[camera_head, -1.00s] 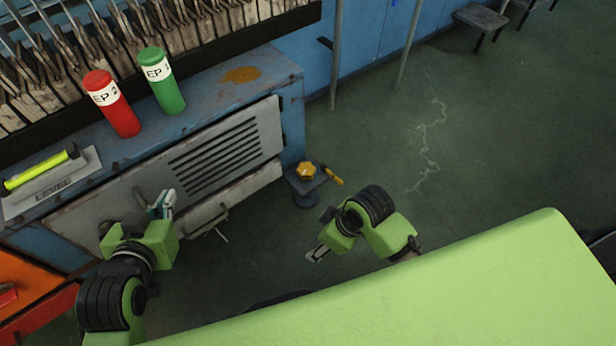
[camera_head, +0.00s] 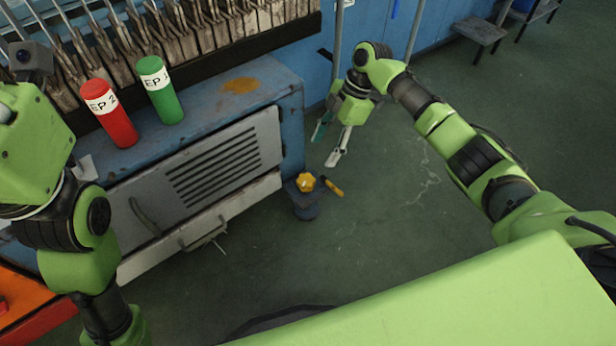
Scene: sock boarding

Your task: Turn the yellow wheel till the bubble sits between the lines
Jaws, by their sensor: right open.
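The yellow wheel (camera_head: 306,182) sits on top of a small dark blue foot (camera_head: 305,207) on the floor, at the machine's near right corner. My right gripper (camera_head: 329,145) is open and empty, pointing down, above and slightly right of the wheel in the picture, not seen touching it. The level's bubble vial is hidden behind my left arm. Only a pale corner of its plate (camera_head: 88,168) shows on the machine top. My left arm's green end part (camera_head: 30,145) is at the left edge, large and near the camera; its fingers cannot be made out.
A red bottle (camera_head: 109,115) and a green bottle (camera_head: 161,91) stand on the blue machine (camera_head: 283,80). A yellow-handled tool (camera_head: 332,187) sits right beside the wheel. An orange surface (camera_head: 25,290) is at lower left.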

